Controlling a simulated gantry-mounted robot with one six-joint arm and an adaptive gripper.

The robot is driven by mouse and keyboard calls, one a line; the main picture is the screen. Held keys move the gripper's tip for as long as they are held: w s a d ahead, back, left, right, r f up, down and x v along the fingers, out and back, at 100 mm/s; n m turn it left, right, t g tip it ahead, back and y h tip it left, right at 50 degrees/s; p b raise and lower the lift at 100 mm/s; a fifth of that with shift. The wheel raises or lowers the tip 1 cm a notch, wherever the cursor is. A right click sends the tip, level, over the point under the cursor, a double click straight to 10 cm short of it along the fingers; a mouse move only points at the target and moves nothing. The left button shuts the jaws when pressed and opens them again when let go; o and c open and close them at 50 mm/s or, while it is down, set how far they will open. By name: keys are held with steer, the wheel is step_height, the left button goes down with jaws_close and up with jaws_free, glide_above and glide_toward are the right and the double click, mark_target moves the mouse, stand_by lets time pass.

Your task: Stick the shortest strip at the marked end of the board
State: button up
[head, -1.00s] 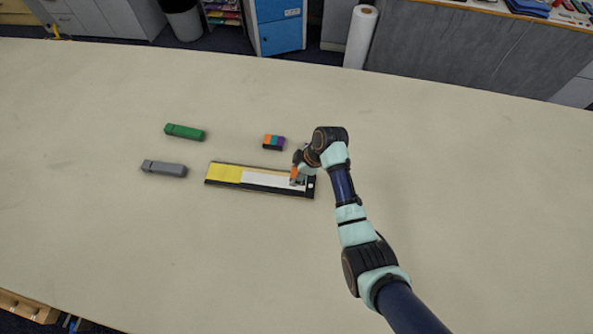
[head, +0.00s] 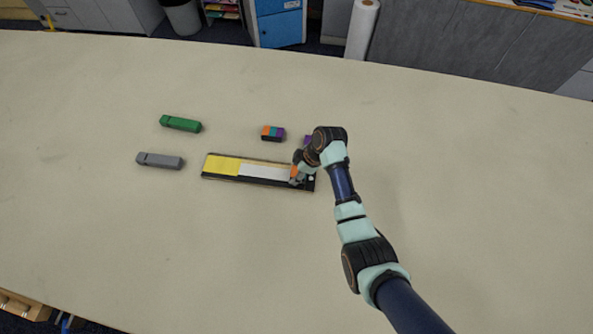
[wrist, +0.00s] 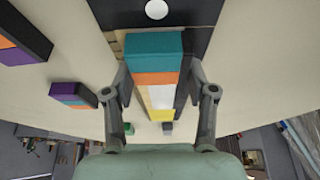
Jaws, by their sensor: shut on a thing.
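The dark board (head: 215,178) lies flat on the table, with yellow and white sections along it. Its right end has a white dot (head: 310,179), also seen at the top of the wrist view (wrist: 156,9). My gripper (head: 296,180) is over that end. In the wrist view its fingers are shut on a teal-and-orange strip (wrist: 154,45), over the board near the dot. I cannot tell whether the strip touches the board. An orange, teal and purple strip (head: 273,132) lies behind the board. Another purple-and-orange strip (wrist: 72,95) is mostly hidden by my arm in the head view.
A green block (head: 181,123) and a grey block (head: 160,160) lie left of the board. The table is clear at the front left and on the right. Cabinets and a paper roll (head: 362,30) stand beyond the far edge.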

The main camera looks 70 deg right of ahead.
steer(key=shift+f, duration=0.2)
steer(key=o, duration=1.2)
steer(key=shift+c, duration=0.2)
steer(key=a+v, duration=0.1)
steer(key=v, duration=1.1)
steer(key=w+a+r+t+h, duration=0.1)
steer(key=w+a+r, duration=0.2)
steer(key=w+a, duration=0.5)
steer(key=w+a+r+t+h, duration=0.1)
steer(key=w+a+r, duration=0.2)
steer(key=w+a, duration=0.45)
steer(key=a+r+m+t, duration=0.1)
steer(key=a+r, duration=0.3)
steer(key=a, duration=0.4)
steer(key=s+a+r+t, duration=0.1)
steer(key=a+r+t, duration=0.2)
steer(key=a, duration=0.5)
steer(key=s+a+r+m+t+y, duration=0.1)
steer(key=a+r+t, duration=0.1)
steer(key=a+r, duration=0.3)
steer(key=a, duration=0.3)
steer(key=shift+s+a+r+m, duration=0.2)
steer(key=shift+a+r+m, duration=0.05)
steer(key=shift+a+m, duration=0.05)
